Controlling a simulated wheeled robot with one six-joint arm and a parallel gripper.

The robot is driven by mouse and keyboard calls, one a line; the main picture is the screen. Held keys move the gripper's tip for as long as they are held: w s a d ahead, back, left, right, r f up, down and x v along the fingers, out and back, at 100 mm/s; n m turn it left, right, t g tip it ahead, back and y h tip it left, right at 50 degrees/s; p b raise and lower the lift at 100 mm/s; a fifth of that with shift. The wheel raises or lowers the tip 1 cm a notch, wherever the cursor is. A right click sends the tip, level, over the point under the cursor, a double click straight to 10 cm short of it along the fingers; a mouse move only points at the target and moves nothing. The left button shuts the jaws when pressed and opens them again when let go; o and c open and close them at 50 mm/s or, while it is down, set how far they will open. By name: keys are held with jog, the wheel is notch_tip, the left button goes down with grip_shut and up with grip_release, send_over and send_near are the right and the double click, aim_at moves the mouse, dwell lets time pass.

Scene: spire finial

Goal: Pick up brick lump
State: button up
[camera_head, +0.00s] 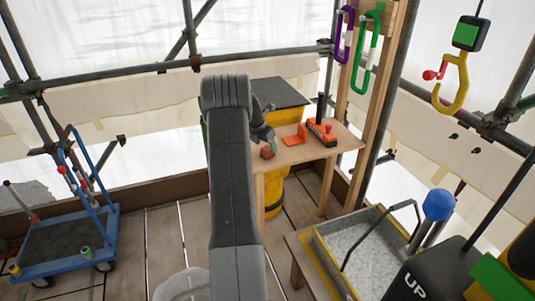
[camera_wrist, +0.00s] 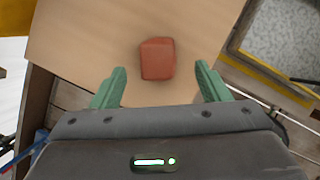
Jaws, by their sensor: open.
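The brick lump (camera_wrist: 158,59) is a small reddish-brown block on the wooden table (camera_wrist: 85,35). In the wrist view it lies ahead of my gripper (camera_wrist: 160,85), between the lines of its two green fingers and a little beyond their tips. The fingers are open and empty. In the head view the brick lump (camera_head: 267,152) sits near the left front corner of the table (camera_head: 310,152). My gripper (camera_head: 268,138) is just above and beside it there, partly hidden by my arm.
An orange tool (camera_head: 322,133) and a flat orange piece (camera_head: 293,140) lie farther right on the table. A yellow barrel (camera_head: 272,195) stands behind it. A tray of grey material (camera_head: 365,260) is at the lower right. A blue cart (camera_head: 65,240) stands at left.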

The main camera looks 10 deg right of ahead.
aim_at(267, 148)
jog(key=shift+w+x, duration=0.2)
jog(key=shift+x, duration=1.95)
jog(key=shift+r, duration=0.1)
jog(key=shift+c, duration=0.2)
jog(key=c, duration=1.2)
jog(key=shift+o, duration=0.2)
jog(key=shift+r, duration=0.1)
